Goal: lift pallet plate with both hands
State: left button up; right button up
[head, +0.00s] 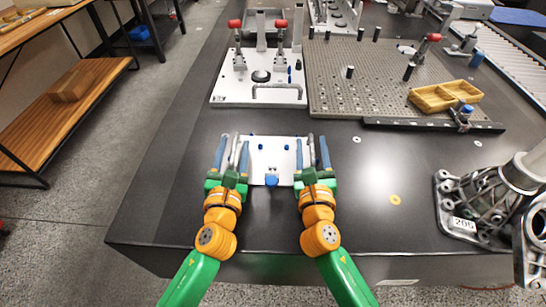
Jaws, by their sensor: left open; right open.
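The pallet plate (270,168) is a light metal plate with small blue parts on it. It lies on the dark table near its front edge, in the middle of the head view. My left gripper (229,150) is open at the plate's left edge. My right gripper (317,152) is open at the plate's right edge. A blue knob (271,180) shows at the plate's near side, between the grippers. Whether the fingers touch the plate or straddle its handles cannot be told, as the grippers cover both side edges.
Behind is a white fixture plate (228,88) with red-tipped clamps. A perforated plate (335,90) with a yellow tray (445,95) stands back right. A grey metal casting (475,200) is at the right. The dark table (390,235) is mostly clear right of the plate, apart from small washers.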

pick_arm(q)
grip_shut()
pick_arm(e)
grip_shut()
dwell(1.1)
